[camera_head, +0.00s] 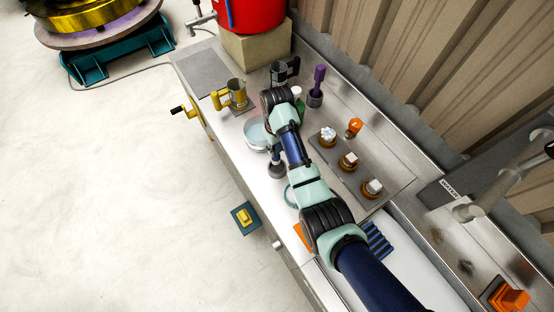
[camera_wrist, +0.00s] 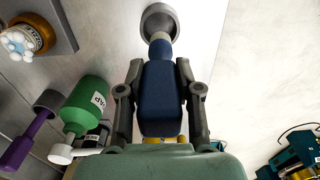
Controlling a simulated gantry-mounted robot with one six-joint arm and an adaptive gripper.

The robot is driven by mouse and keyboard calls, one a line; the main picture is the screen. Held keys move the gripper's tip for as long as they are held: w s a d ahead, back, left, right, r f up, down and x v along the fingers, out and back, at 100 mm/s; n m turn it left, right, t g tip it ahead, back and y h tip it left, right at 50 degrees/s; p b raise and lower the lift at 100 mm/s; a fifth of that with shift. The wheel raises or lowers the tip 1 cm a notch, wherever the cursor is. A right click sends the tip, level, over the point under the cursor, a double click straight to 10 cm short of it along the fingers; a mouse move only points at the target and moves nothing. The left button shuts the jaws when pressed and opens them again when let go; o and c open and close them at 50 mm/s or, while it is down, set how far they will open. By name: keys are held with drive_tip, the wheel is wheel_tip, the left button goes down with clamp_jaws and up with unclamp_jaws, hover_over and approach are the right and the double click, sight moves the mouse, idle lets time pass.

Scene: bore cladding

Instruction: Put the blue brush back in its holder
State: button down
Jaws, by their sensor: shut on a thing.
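My gripper (camera_wrist: 160,75) has its two fingers shut on either side of the thick, dark blue handle of the blue brush (camera_wrist: 161,100). In the wrist view, the brush's thinner neck points away toward a round grey cup (camera_wrist: 158,10), the holder. The holder also shows in the head view (camera_head: 277,171), on the counter's front side below my arm. The neck overlaps the holder's opening in the wrist view; how deep the brush sits cannot be told. In the head view my arm hides most of the gripper.
A purple brush (camera_head: 319,76) stands in its own grey cup behind my arm. A green bottle (camera_wrist: 88,100) is to the left in the wrist view. Several orange jars (camera_head: 349,162) stand on a grey mat. A yellow mug (camera_head: 237,92) stands left of my arm.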

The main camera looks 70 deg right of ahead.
sight(277, 159)
drive_tip(key=shift+f, duration=3)
drive_tip(key=shift+f, duration=0.1)
drive_tip(key=shift+f, duration=0.15)
drive_tip(key=c, duration=0.8)
unclamp_jaws()
drive_tip(key=shift+b, duration=0.75)
drive_tip(key=r, duration=0.2)
drive_tip(key=r+p, duration=0.1)
drive_tip(key=r, duration=0.2)
drive_tip(key=r+p, duration=0.1)
drive_tip(key=r, duration=0.2)
drive_tip(key=shift+a, duration=0.25)
drive_tip(key=shift+s, duration=0.1)
